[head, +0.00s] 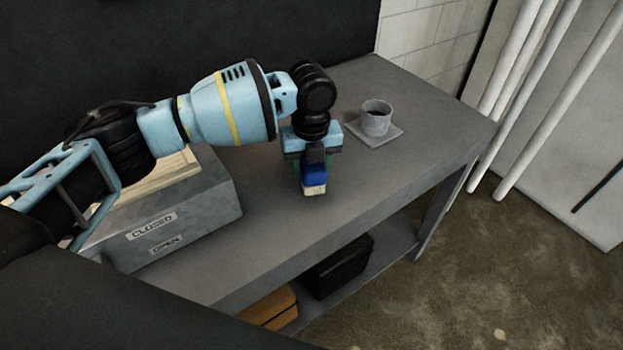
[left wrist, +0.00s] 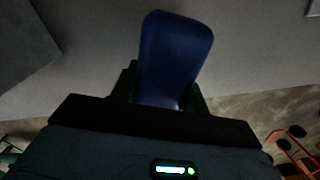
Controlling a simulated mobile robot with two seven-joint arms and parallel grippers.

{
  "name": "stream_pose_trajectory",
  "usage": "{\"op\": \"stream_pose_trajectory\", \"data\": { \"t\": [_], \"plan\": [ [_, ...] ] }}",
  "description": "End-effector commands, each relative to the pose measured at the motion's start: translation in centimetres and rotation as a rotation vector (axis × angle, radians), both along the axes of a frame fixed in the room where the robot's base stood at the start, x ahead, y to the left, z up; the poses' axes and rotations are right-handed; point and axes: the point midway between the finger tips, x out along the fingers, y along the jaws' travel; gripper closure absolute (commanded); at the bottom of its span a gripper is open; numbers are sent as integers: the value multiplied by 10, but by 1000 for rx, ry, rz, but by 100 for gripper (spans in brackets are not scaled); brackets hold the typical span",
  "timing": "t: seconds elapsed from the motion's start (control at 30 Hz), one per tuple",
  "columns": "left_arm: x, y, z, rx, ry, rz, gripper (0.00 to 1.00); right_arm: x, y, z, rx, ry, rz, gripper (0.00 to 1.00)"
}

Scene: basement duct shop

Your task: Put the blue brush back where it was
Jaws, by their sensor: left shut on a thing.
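The blue brush (head: 314,176) has a blue body and pale bristles at its lower end in the head view. My left gripper (head: 308,160) is shut on it, over the grey bench (head: 395,190). In the left wrist view the blue end of the brush (left wrist: 174,55) sticks out between the dark fingers of my left gripper (left wrist: 165,98). I cannot tell whether the bristles touch the bench top. My right gripper is not in view.
A grey box (head: 205,215) labelled CLOSED and OPEN stands left on the bench. A grey cup (head: 376,122) sits on a square plate (head: 391,139) to the right. A black case (head: 338,266) and an orange box (head: 270,306) are on the lower shelf. White pipes (head: 560,100) lean at right.

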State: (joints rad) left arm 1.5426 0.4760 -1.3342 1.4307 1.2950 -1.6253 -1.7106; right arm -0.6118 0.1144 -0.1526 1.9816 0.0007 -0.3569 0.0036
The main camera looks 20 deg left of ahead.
Motion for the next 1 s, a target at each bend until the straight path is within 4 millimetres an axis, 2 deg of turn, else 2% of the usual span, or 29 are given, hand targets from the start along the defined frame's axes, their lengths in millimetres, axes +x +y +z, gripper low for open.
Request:
{"op": "stream_pose_trajectory", "data": {
  "t": [0.1, 0.2, 0.63, 0.67, 0.7, 0.8, 1.0],
  "plan": [
    [-2, 0, -20, 2, 2, 0, 83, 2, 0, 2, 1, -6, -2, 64],
    [-1, 0, -31, 1, 0, 0, 83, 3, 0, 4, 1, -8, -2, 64],
    [-2, -1, -39, 0, 2, 0, 83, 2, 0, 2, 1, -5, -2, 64],
    [-2, -1, -39, 0, 2, 0, 52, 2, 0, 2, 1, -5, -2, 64],
    [-2, -1, -39, 0, 1, -1, 47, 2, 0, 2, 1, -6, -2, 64],
    [-2, -1, -39, 0, 1, 0, 34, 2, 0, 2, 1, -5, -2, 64],
    [-2, 0, -38, 0, 1, 0, 33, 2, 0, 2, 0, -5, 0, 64]
  ]
}}
